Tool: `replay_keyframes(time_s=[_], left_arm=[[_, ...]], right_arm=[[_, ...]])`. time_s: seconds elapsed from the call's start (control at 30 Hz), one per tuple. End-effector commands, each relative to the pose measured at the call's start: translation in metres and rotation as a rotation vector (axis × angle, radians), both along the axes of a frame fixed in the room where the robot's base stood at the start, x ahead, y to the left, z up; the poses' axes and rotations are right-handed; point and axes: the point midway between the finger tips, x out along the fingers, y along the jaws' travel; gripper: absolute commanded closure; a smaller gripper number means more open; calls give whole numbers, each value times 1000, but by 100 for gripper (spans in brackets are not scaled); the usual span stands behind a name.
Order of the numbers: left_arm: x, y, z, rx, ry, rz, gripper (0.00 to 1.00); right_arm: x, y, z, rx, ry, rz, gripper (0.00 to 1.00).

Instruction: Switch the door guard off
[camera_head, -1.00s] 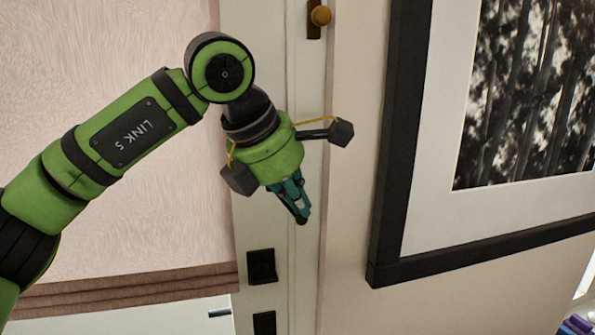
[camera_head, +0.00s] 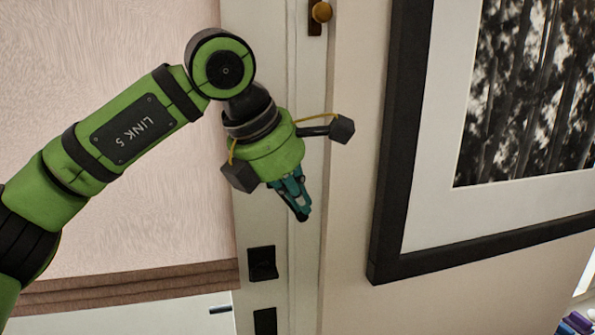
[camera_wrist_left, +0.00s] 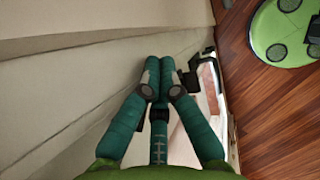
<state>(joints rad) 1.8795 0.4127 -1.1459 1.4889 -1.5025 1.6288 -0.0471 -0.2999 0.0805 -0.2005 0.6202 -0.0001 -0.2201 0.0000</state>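My left gripper (camera_head: 302,214) hangs in front of the pale door frame, pointing down. Its teal fingers are together with nothing visible between them; the left wrist view shows the tips meeting (camera_wrist_left: 158,68). Two black fittings sit on the frame below and left of the fingertips, an upper one (camera_head: 262,263) and a lower one (camera_head: 265,321) cut by the picture edge. A brass knob on a dark plate (camera_head: 320,12) is higher up, above the gripper. I cannot tell for sure which fitting is the door guard. The gripper appears apart from all of them. My right gripper is not in view.
A dark-framed picture (camera_head: 387,180) hangs on the wall to the right. A pink blind with a brown hem (camera_head: 130,285) lies left, behind my arm. The wrist view shows wooden floor (camera_wrist_left: 285,110).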

Motion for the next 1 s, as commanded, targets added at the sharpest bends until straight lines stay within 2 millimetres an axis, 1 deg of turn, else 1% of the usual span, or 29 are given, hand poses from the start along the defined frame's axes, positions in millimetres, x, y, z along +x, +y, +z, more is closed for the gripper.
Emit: replay_keyframes(time_s=[0.03, 0.3, 0.47, 0.53, 0.67, 0.77, 0.8, 0.87, 1.0], left_arm=[[-2, -4, -8, 6, 16, -11, 100], [-1, -4, 6, 6, 14, -10, 100], [-1, -3, 11, 4, 11, -8, 100], [-2, -3, 16, 4, 10, -7, 100], [-5, 0, 37, 4, 10, -11, 100], [-10, 1, 60, 3, 11, -15, 100], [-12, -1, 61, 4, 8, -13, 100], [-16, -3, 74, 2, 7, -14, 100], [-22, -5, 106, 2, 8, -12, 100]], right_arm=[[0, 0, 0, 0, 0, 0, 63], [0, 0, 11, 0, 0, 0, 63], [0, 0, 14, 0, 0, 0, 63], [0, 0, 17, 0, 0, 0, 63], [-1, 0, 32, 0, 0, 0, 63], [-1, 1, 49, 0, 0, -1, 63], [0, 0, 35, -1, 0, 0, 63], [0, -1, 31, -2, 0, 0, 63], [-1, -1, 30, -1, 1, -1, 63]])
